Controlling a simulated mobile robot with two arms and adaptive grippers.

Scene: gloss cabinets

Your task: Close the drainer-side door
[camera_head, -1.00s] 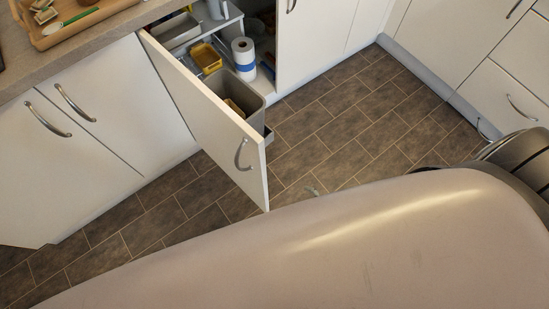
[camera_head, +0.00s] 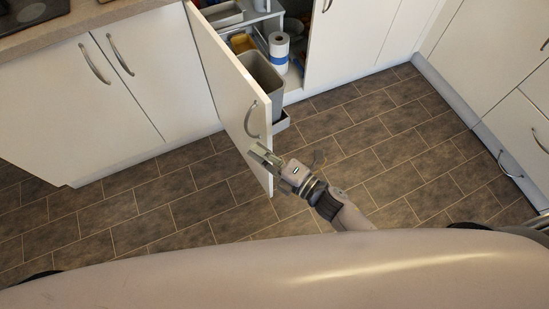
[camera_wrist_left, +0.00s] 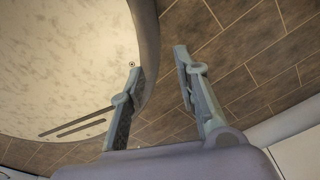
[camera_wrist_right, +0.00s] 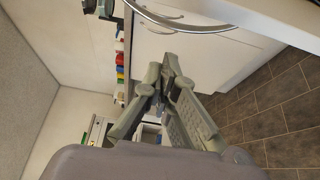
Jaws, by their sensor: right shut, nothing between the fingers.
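The white cabinet door (camera_head: 232,88) stands wide open in the head view, swung out over the floor. Its curved metal handle (camera_head: 250,120) is near its free edge. My right gripper (camera_head: 262,155) is shut and empty beside the door's free edge, below the handle as pictured. I cannot tell whether it touches the door. In the right wrist view, my right gripper's fingers (camera_wrist_right: 160,82) are together, with a curved handle (camera_wrist_right: 185,27) close above them. My left gripper (camera_wrist_left: 157,62) shows only in the left wrist view, open and empty, over the floor.
Inside the open cabinet are a grey bin (camera_head: 262,77), a paper roll (camera_head: 279,52) and a wire rack. Closed cabinet doors (camera_head: 110,90) stand to the left, drawers (camera_head: 520,120) to the right. The tiled floor (camera_head: 380,135) between is clear.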

